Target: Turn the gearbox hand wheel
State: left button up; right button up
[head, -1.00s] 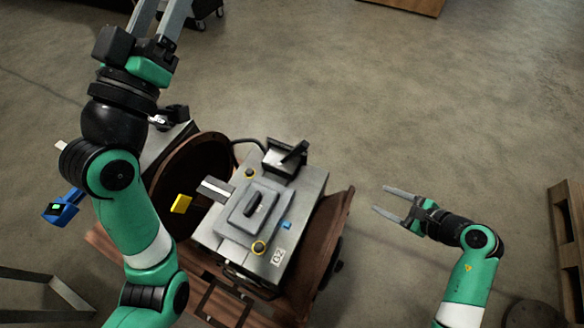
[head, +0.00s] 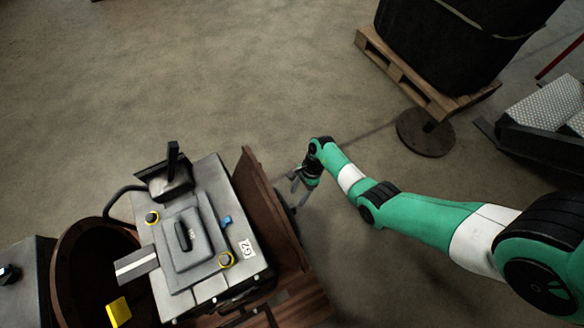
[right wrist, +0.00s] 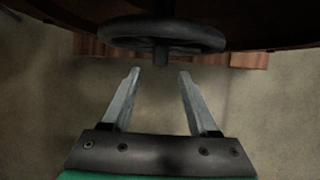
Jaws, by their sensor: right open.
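The gearbox (head: 215,215) is a grey box with a raised lid and handle, at the lower left of the head view. Its hand wheel (right wrist: 165,34) is a dark round wheel with a short central hub at the top of the right wrist view. In the head view the wheel is mostly hidden beside the brown flange. My right gripper (head: 297,190) is open and empty, low at the gearbox's right side. In the right wrist view its two fingers (right wrist: 157,78) point at the wheel, apart on either side of the hub, just short of the rim. My left gripper is out of view.
A brown flange plate (head: 268,215) stands along the gearbox's right side. A yellow block (head: 119,311) and a brown round housing (head: 70,265) are at lower left. A pallet (head: 430,85) with a black bin stands at upper right.

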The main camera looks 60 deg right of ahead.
aim_at(294, 205)
jog(key=b+x, duration=0.4)
jog(key=x, duration=0.3)
jog(key=shift+a+f, duration=0.15)
jog(key=shift+f, duration=0.15)
grip_shut()
dwell(0.9)
